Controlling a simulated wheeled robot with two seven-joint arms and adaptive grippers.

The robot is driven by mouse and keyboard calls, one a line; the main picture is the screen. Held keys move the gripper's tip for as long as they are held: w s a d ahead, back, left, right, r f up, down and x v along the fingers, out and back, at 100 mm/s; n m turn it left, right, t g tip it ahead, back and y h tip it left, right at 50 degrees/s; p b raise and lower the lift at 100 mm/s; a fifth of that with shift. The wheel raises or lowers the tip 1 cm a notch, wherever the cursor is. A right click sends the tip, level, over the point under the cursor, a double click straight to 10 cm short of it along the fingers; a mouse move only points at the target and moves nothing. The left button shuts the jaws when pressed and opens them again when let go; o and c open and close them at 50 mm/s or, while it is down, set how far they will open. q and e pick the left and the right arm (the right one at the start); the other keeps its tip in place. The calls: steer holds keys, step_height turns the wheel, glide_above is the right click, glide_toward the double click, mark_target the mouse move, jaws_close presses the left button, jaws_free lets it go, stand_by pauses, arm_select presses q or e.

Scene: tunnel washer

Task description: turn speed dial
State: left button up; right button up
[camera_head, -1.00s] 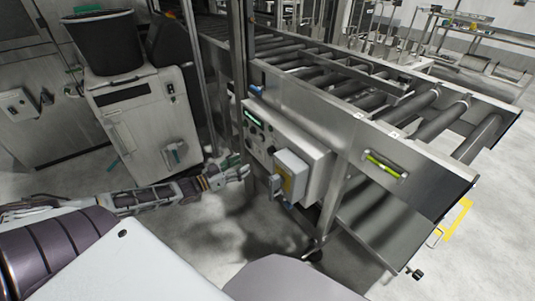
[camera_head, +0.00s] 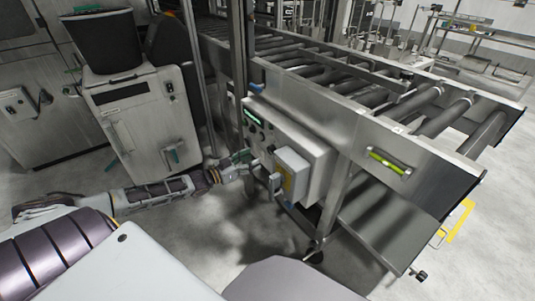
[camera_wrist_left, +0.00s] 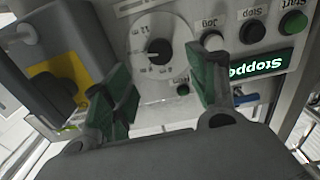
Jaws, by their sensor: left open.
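The speed dial (camera_wrist_left: 158,52) has a round white face with scale marks and a dark centre knob. It is on the grey control panel (camera_head: 312,158) at the side of the roller conveyor. My left gripper (camera_head: 252,160) is close to the panel front. In the left wrist view the left gripper (camera_wrist_left: 157,68) is open, its green-padded fingers on either side of the dial, with nothing visible between them. Whether a finger touches the panel cannot be told. In the head view I cannot make out the dial clearly. My right gripper is out of view.
A grey switch box with a yellow plate (camera_wrist_left: 62,60) sticks out beside the dial. Push buttons (camera_wrist_left: 252,32) and a lit green "Stopped" display (camera_wrist_left: 262,62) are on the other side. The roller conveyor (camera_head: 350,110) stands behind. Clear floor lies below the arm.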

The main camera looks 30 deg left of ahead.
mark_target(269, 151)
arm_select(q)
steer(key=shift+b+x, duration=1.1)
steer(key=shift+x, duration=1.5)
steer(key=shift+b+x, duration=0.35)
steer(key=shift+x, duration=0.55)
steer(key=shift+b+x, duration=0.3)
steer(key=shift+x, duration=0.45)
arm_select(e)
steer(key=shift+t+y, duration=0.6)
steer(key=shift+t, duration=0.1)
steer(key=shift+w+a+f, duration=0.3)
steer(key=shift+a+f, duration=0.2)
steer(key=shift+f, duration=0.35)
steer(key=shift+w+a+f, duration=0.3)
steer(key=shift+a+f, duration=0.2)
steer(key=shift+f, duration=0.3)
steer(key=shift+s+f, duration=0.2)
